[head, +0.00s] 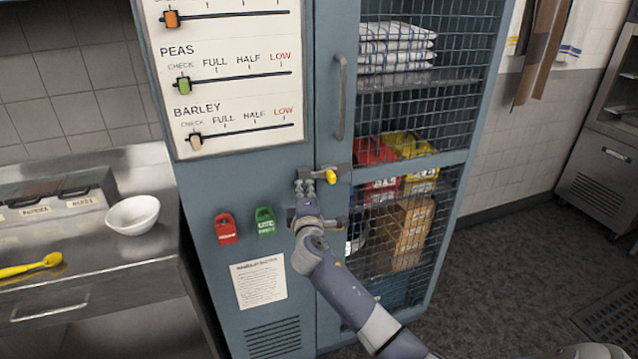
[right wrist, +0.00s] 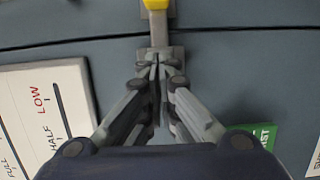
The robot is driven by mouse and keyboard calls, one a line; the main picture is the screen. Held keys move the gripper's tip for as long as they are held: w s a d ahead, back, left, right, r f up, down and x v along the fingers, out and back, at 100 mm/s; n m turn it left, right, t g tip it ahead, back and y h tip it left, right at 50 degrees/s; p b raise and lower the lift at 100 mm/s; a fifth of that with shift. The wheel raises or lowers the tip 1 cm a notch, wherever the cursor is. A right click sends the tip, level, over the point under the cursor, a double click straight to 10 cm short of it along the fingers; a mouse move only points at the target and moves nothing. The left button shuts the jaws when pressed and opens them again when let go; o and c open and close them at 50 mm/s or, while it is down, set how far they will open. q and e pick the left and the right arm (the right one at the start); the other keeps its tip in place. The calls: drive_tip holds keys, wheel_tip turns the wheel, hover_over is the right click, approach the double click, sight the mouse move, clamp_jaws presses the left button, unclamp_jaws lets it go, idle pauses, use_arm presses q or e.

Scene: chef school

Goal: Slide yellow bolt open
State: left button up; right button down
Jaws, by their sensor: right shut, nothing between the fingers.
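The yellow bolt knob (head: 331,177) sits on the blue cabinet's mesh door, just right of the gap between door and side panel. In the right wrist view the yellow part (right wrist: 156,4) shows at the top edge, with a grey bar (right wrist: 159,30) running from it across the gap. My right gripper (head: 304,183) is just left of the knob, at the panel side of the gap. Its fingers (right wrist: 159,62) are shut and empty, with their tips at the bar's near end; whether they touch it I cannot tell. My left gripper is not in view.
The door has a vertical handle (head: 341,97) above the bolt. A slider board (head: 235,75) is above. A steel counter with a white bowl (head: 133,214) stands left. Open floor lies right.

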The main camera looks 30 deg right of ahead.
sight(318, 175)
drive_tip(key=d+p, duration=0.1)
drive_tip(key=d, duration=0.2)
drive_tip(key=shift+s+d, duration=0.2)
drive_tip(key=shift+s+d+p, duration=0.15)
drive_tip(key=shift+d+p, duration=0.15)
drive_tip(key=shift+d, duration=0.05)
drive_tip(key=s+d, duration=0.1)
drive_tip(key=d, duration=0.6)
drive_tip(key=shift+s, duration=0.3)
